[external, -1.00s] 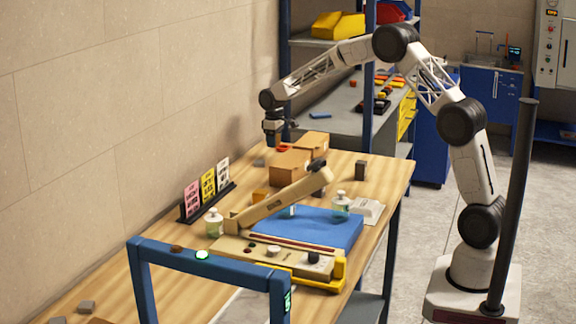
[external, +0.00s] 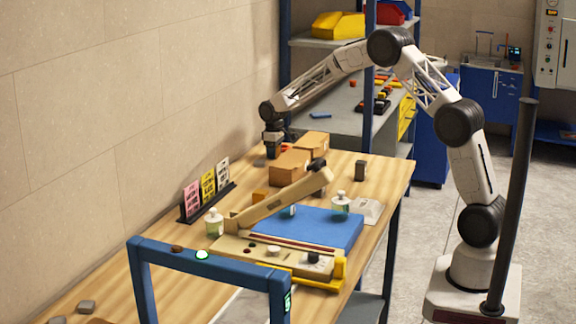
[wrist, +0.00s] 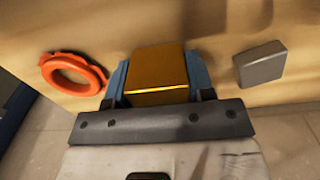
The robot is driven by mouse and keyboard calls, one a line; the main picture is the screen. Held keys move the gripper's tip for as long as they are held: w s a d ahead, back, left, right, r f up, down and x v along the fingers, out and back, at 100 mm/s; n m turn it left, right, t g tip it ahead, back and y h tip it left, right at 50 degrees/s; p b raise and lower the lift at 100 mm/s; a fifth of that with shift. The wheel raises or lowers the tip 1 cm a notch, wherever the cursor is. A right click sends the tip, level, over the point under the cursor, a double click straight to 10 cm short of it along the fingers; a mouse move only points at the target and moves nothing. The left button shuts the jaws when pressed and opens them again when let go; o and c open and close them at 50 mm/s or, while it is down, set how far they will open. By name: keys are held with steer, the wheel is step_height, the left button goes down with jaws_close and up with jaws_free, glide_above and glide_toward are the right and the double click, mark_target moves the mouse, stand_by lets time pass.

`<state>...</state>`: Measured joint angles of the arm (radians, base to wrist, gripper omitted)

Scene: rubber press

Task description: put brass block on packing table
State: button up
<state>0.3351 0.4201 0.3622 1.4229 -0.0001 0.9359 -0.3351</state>
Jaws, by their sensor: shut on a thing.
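The brass block (wrist: 156,72) shows in the wrist view between the two blue fingers of my gripper (wrist: 158,84). The fingers are shut on its sides. In the external view my gripper (external: 272,150) points down over the far left end of the wooden-topped table (external: 345,190), low near its surface. The held block cannot be made out there. The table top also shows in the wrist view (wrist: 215,35) around the block. I cannot tell whether the block touches the table.
An orange ring (wrist: 73,74) lies left of the block and a grey block (wrist: 260,64) lies right of it in the wrist view. Cardboard boxes (external: 289,165) stand close to my gripper. A long-armed press (external: 280,200), blue mat (external: 325,228) and glass bottles (external: 214,224) stand nearer.

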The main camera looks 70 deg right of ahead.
steer(key=shift+f, duration=0.1)
steer(key=o, duration=1.2)
step_height(320, 180, up, 12)
steer(key=shift+r, duration=0.1)
stand_by(0.5)
stand_by(0.3)
